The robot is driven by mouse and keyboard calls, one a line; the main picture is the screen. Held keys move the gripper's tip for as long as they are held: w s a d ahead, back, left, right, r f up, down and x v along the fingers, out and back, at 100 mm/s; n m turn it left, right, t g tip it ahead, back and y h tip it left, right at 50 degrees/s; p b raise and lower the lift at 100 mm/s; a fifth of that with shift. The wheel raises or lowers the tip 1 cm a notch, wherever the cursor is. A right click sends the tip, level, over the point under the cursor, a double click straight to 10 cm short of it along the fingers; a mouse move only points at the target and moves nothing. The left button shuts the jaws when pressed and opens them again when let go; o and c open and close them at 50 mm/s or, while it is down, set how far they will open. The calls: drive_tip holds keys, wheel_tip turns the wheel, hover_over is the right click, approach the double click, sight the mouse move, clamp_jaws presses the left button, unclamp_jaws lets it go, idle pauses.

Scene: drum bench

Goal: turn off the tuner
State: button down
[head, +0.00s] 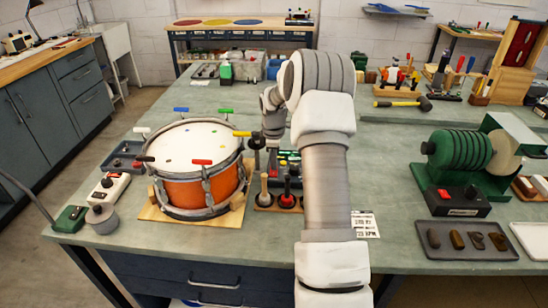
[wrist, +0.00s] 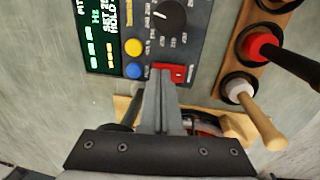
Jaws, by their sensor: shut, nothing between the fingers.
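The tuner (wrist: 150,40) shows in the wrist view as a dark panel. It has a lit green display (wrist: 98,35), a black dial (wrist: 168,16), a yellow button (wrist: 133,47), a blue button (wrist: 134,71) and a red switch (wrist: 178,73). My gripper (wrist: 160,72) is shut and empty. Its fingertips overlap the left part of the red switch in the picture; I cannot tell whether they touch it. In the head view, part of the tuner (head: 288,155) shows beside my arm, which hides the rest.
An orange drum (head: 203,168) stands to the left on a wooden base. A wooden rack (wrist: 233,55) with red-and-black and pale-handled tools is right of the tuner. A green machine (head: 460,150) stands farther right.

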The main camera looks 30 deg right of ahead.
drive_tip(key=shift+f, duration=0.3)
drive_tip(key=shift+s, duration=0.1)
idle(0.3)
drive_tip(key=shift+s+a, duration=0.45)
drive_tip(key=shift+s, duration=0.1)
drive_tip(key=shift+w+r, duration=0.1)
drive_tip(key=shift+r, duration=0.1)
drive_tip(key=shift+a+r, duration=0.1)
drive_tip(key=shift+r, duration=0.2)
wheel_tip(320, 180, up, 13)
drive_tip(key=s+p, duration=0.1)
drive_tip(key=p, duration=0.2)
drive_tip(key=shift+s+a, duration=0.2)
drive_tip(key=shift+a, duration=0.15)
